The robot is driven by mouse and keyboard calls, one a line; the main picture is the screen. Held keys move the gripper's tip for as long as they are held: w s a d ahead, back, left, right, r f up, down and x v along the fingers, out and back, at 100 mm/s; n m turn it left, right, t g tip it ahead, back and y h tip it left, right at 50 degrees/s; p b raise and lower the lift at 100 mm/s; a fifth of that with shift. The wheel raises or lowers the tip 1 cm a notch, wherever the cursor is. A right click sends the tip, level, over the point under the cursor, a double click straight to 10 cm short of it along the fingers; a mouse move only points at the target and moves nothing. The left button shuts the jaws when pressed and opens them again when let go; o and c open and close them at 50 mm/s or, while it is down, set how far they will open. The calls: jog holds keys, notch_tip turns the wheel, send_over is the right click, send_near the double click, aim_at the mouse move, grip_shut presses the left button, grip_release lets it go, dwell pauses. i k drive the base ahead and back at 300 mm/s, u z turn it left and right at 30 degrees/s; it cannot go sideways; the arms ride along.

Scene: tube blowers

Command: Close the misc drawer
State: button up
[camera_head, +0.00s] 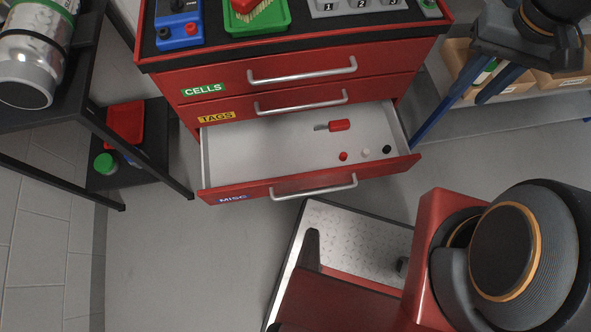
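The misc drawer (237,192) is the lowest of the three drawers in view on the red cabinet (180,137). It is pulled out and open, with a blue MISC label and a silver handle (315,190) on its front. Inside it lie a red-handled tool (339,125) and small red, white and black pieces. The CELLS drawer (222,76) and the TAGS drawer (235,106) above it are shut.
A black shelf stand (150,178) with a red item and a green-capped item stands left of the cabinet. Floor (200,260) is clear before the drawer's left side. Several items stand on the cabinet top.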

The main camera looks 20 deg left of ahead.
aim_at(271, 156)
jog(key=k, duration=0.8)
jog(key=u, duration=1.05)
jog(key=i, duration=0.5)
jog(key=z, duration=2.25)
jog(key=k, duration=0.95)
jog(key=u, duration=1)
jog(key=i, duration=0.5)
jog(key=z, duration=0.05)
